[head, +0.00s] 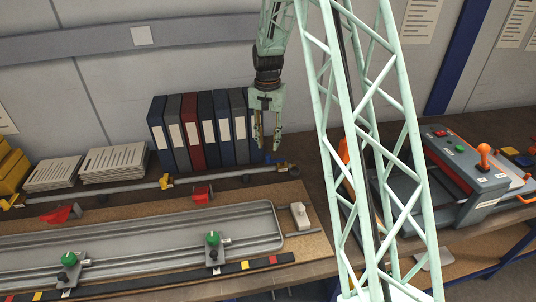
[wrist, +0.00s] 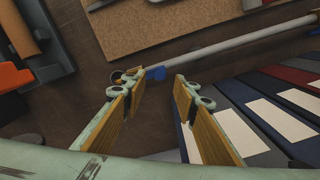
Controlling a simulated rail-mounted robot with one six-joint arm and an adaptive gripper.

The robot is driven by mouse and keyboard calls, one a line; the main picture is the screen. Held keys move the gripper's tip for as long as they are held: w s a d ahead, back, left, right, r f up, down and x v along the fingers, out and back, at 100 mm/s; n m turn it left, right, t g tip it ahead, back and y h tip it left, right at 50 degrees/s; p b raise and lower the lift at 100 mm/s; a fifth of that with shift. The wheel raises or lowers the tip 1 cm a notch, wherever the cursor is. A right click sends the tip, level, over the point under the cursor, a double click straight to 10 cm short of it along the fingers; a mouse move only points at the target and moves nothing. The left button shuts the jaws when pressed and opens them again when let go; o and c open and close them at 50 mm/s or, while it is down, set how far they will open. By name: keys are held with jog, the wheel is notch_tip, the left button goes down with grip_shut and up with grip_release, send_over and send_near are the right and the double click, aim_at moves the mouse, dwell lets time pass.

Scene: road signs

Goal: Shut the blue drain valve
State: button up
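The blue drain valve (head: 271,160) is a small blue part near the right end of a grey pipe (head: 120,189), in front of the binders. In the wrist view the blue valve (wrist: 156,73) shows just beyond and between my fingertips, at the end of the pipe (wrist: 230,44). My gripper (head: 269,146) points down over this pipe end in the head view. In the wrist view my gripper (wrist: 158,90) is open with nothing between its fingers. The gap between fingertips and valve is hard to judge, and the handle's angle is too small to tell.
A row of binders (head: 205,130) stands close behind and left of my gripper. A yellow valve (head: 166,181) sits farther left on the pipe. A red part (head: 202,193) and a tray with green-knobbed clamps (head: 213,240) lie in front. A grey machine (head: 480,170) stands right.

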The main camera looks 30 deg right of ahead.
aim_at(268, 155)
jog(key=shift+f, duration=3)
jog(key=shift+c, duration=0.8)
grip_shut()
